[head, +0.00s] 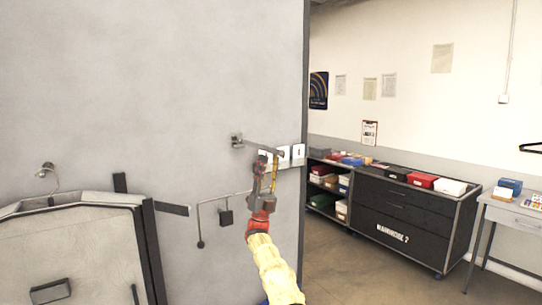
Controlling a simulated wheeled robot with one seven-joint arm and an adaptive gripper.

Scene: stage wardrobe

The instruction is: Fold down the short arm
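A short metal arm (262,147) sticks out from a small wall bracket (237,141) on the grey panel. It runs to the right and slightly downward in the picture. My gripper (267,160) is raised in front of the panel, with its tips just below the outer half of the short arm. From this single view I cannot tell whether they touch it. The fingers are small and partly overlap the white plates behind, so their opening is unclear.
White plates (298,155) sit at the panel's right edge. A grey padded case (85,250) stands at lower left. A dark drawer cabinet (405,215) and a table (515,217) stand right, beyond open floor.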

